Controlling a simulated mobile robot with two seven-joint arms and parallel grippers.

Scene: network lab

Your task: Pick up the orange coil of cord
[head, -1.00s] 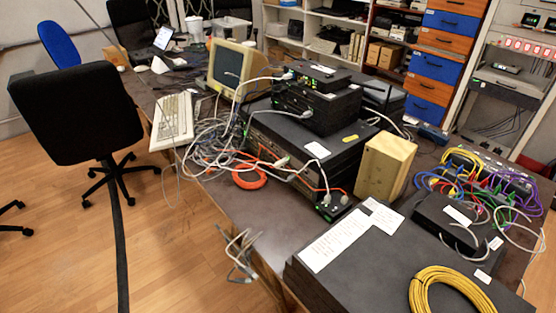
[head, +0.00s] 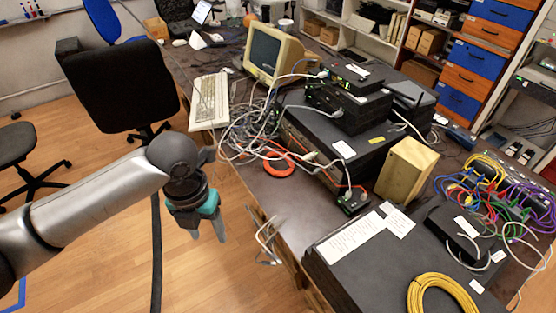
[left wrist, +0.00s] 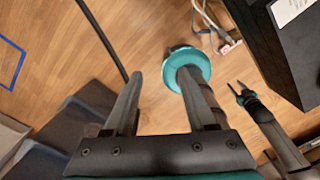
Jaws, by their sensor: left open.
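The orange coil of cord (head: 278,165) lies on the dark table near its left edge, beside the tangle of cables and the stacked black devices. White and grey cables run close behind it, and some appear to cross its rim. My left gripper (head: 208,238) hangs over the floor, left of the table and lower in the picture than the coil. It is open and empty, and its two fingers also show apart in the left wrist view (left wrist: 160,76). The coil does not show in the left wrist view. A small dark gripper, apparently my right one (left wrist: 237,88), shows there too.
Stacked black devices (head: 335,140) stand right of the coil, with a beige box (head: 405,168) beyond. Loose grey cables (head: 264,240) hang at the table's edge near my left gripper. A black chair (head: 122,90) stands on the left. The wooden floor between is open.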

